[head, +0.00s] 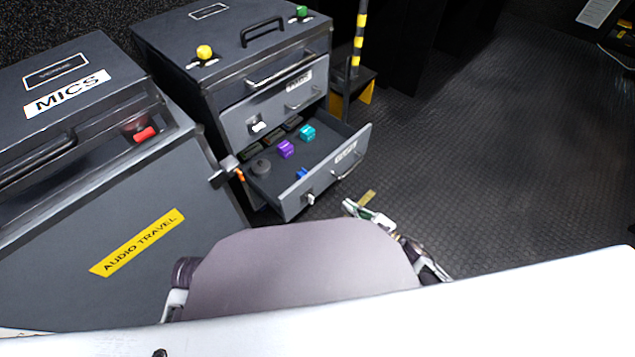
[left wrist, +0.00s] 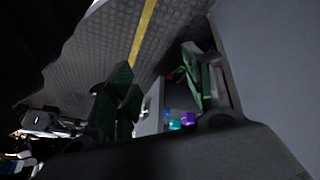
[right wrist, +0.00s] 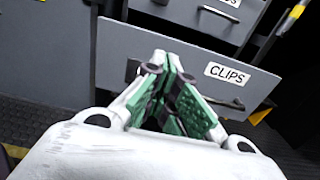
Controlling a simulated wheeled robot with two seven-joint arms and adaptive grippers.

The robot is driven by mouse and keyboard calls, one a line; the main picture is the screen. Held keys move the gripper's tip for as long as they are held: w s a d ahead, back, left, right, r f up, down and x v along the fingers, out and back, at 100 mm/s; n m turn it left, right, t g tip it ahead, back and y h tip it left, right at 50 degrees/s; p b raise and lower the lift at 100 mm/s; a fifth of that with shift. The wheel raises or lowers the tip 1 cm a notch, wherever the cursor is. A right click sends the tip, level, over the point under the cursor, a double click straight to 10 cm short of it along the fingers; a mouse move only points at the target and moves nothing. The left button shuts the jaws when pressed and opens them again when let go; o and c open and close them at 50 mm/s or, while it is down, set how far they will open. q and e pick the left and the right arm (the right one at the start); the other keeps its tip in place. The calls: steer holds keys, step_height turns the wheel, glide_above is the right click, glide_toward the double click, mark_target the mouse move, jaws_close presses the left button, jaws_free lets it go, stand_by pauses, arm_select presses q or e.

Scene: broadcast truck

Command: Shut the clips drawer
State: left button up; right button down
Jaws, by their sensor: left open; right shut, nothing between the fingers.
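The clips drawer (head: 318,184) is the lower drawer of the dark cabinet and stands pulled well out in the head view. Purple (head: 286,149), teal (head: 307,133) and blue (head: 302,173) small items lie in it. Its grey front with the CLIPS label (right wrist: 227,74) and dark bar handle (right wrist: 222,103) fills the right wrist view. My right gripper (right wrist: 172,72) is shut and empty before that front; contact cannot be told. In the head view it (head: 372,213) is just right of the drawer. My left gripper (left wrist: 158,78) is open and empty, with the coloured items showing beyond its fingers.
The cabinet (head: 230,60) has a shut drawer (head: 275,107) above, and yellow and green knobs on top. The MICS case (head: 150,190) stands close on the left. A yellow-and-black striped post (head: 358,40) rises behind the drawer. The floor (head: 480,130) to the right is clear.

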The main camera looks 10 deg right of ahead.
arm_select(q)
steer(key=shift+f, duration=0.1)
arm_select(e)
steer(key=shift+w+a, duration=0.1)
steer(key=shift+w, duration=0.05)
steer(key=b, duration=0.3)
glide_toward(311, 178)
steer(key=shift+x, duration=2)
steer(key=shift+b+x, duration=0.3)
steer(key=shift+x, duration=0.9)
steer(key=shift+w+f, duration=0.1)
steer(key=shift+w, duration=0.2)
arm_select(q)
step_height(311, 178, down, 8)
steer(key=d+t+h, duration=0.1)
steer(key=shift+w+d+n, duration=0.15)
steer(key=shift+d+n, duration=0.2)
steer(key=shift+n, duration=0.05)
arm_select(e)
steer(key=shift+a, duration=0.1)
steer(key=shift+w, duration=0.1)
